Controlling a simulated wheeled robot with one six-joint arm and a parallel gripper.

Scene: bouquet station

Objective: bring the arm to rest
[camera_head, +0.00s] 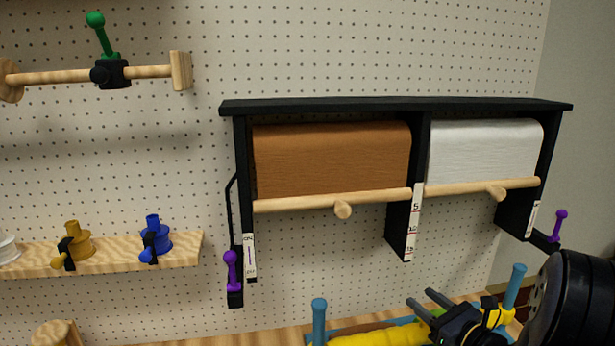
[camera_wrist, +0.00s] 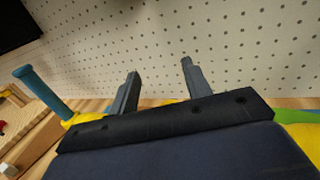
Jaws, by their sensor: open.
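My gripper (camera_head: 432,299) is at the lower right of the head view, below the paper rack. Its two grey fingers stand apart with nothing between them. In the wrist view my gripper (camera_wrist: 158,82) also shows open and empty, its fingers pointing toward the pegboard. Yellow material (camera_head: 378,335) lies under and beside the gripper; I cannot tell whether they touch. My black arm link fills the lower right corner of the head view.
A black rack (camera_head: 400,106) holds a brown paper roll (camera_head: 332,158) and a white roll (camera_head: 484,150) on the pegboard (camera_head: 330,50). Blue posts (camera_head: 319,320) stand near my gripper. A wooden shelf (camera_head: 110,261) at left carries yellow and blue spools (camera_head: 157,236).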

